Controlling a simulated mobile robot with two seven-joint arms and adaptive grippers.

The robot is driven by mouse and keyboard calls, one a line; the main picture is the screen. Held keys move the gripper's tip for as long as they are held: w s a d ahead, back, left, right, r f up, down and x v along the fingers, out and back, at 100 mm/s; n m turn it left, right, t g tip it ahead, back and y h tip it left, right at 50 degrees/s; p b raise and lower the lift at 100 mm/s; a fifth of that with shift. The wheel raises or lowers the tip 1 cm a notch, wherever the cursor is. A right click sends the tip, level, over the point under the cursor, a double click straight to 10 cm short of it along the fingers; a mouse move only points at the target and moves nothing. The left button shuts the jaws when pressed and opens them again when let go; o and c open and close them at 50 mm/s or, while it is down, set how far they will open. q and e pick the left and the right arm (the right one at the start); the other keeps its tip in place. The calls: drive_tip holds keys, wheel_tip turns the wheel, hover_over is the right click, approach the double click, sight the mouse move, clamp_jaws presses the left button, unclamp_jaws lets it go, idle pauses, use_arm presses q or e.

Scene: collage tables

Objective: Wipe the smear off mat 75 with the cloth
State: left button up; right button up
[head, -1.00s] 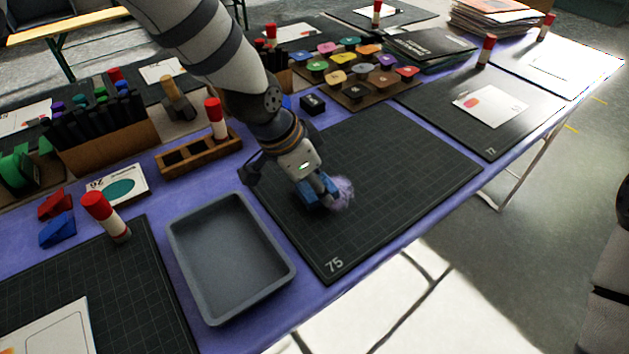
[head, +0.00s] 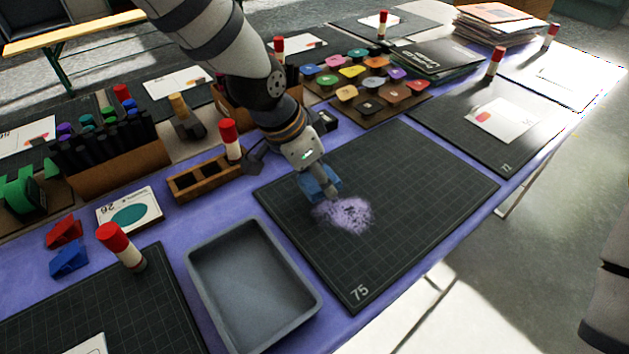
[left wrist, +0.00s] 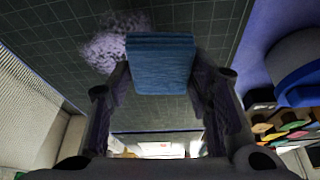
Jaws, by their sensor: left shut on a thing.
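Mat 75 (head: 420,165) is a dark gridded mat on the purple table, its number at the near corner. A pale purple speckled smear (head: 345,212) lies on its left part and also shows in the left wrist view (left wrist: 108,42). My left gripper (head: 322,178) is shut on the folded blue cloth (head: 318,187), just behind and left of the smear. In the left wrist view the cloth (left wrist: 161,64) sits between the fingers, beside the smear. I cannot tell whether the cloth touches the mat. My right gripper is not in view.
A grey tray (head: 208,300) stands left of the mat. A wooden holder (head: 195,182) with a red-capped glue stick (head: 230,140) stands near my left arm. A rack of coloured stamps (head: 365,100) is behind the mat. The mat's right part is clear.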

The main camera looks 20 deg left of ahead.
sight(328, 174)
use_arm(q)
drive_tip(key=shift+a+r, duration=0.1)
drive_tip(key=shift+r, duration=2.1)
